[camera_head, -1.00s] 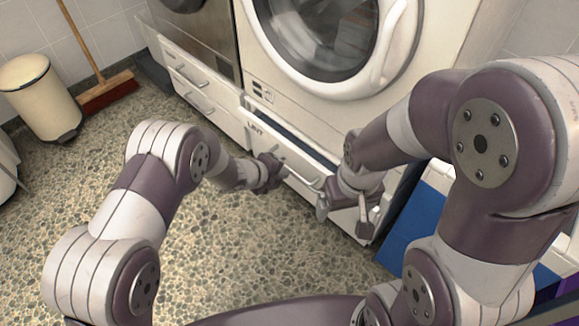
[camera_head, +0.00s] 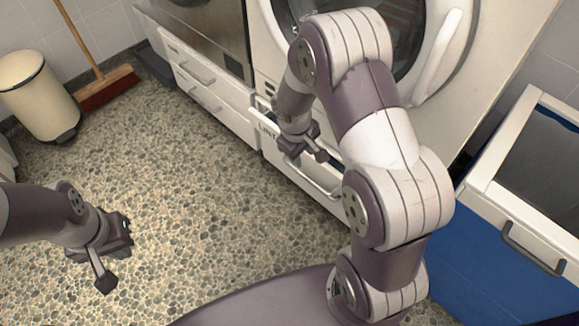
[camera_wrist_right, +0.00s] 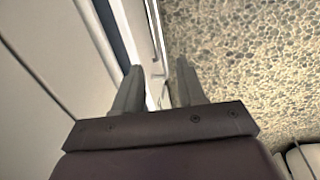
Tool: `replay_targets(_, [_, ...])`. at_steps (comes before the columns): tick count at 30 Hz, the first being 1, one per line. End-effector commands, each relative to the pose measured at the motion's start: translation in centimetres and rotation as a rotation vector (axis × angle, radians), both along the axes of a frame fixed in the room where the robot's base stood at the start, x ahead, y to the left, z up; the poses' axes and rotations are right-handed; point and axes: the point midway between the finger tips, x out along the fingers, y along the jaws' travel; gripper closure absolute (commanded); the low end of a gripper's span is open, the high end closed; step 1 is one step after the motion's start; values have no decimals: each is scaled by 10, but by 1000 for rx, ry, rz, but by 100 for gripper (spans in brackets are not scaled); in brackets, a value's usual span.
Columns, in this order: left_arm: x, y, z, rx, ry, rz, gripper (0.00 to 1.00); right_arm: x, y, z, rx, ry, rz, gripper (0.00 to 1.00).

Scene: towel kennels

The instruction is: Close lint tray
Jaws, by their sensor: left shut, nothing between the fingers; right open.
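The lint tray (camera_head: 270,131) is a white drawer with a "LINT" label and a bar handle (camera_head: 322,184), low under the round-door machine. In the right wrist view, a dark gap beside the tray front (camera_wrist_right: 153,88) shows it standing somewhat open. How far is hard to tell, since my right arm covers part of it. My right gripper (camera_head: 312,153) is at the tray's front, open. In the right wrist view its fingers (camera_wrist_right: 159,68) lie on either side of the tray front's edge; contact is unclear. My left gripper (camera_head: 104,280) is shut and empty above the floor at the left.
A second machine with handled drawers (camera_head: 205,90) stands left of the tray. A blue and white cabinet (camera_head: 470,245) with a handle is at the right. A cream bin (camera_head: 40,100) and a broom (camera_head: 103,88) stand at the back left. The pebbled floor between is clear.

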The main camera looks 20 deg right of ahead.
Motion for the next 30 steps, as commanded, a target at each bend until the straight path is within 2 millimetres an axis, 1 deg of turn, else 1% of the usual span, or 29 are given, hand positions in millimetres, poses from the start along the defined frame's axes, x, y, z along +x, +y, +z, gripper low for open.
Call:
replay_targets(1, [0, 0, -11, 0, 0, 1, 100, 0, -1, -14, 0, 2, -1, 60])
replay_targets(2, [0, 0, -16, 0, 0, 0, 100, 0, -2, -21, 1, 3, -2, 60])
replay_targets(6, [1, 0, -42, 1, -1, -3, 100, 3, -9, -60, 1, 3, -3, 60])
replay_targets(9, [1, 0, -57, 1, -2, -4, 100, 4, -13, -85, 1, 2, -1, 60])
replay_targets(12, [1, 0, -69, 2, -2, -5, 100, 6, -17, -103, 2, 1, -2, 60])
replay_targets(15, [1, 0, -76, 2, -2, -6, 100, 7, -19, -114, 2, 1, -3, 60])
replay_targets(18, [1, 0, -78, 2, -3, -6, 100, 8, -20, -119, 2, 1, -3, 60])
replay_targets(26, [2, 0, -77, 2, -3, -7, 100, 8, -20, -118, 2, 0, -2, 60])
replay_targets(30, [2, 0, -77, 2, -3, -7, 100, 8, -20, -118, 2, 0, -2, 100])
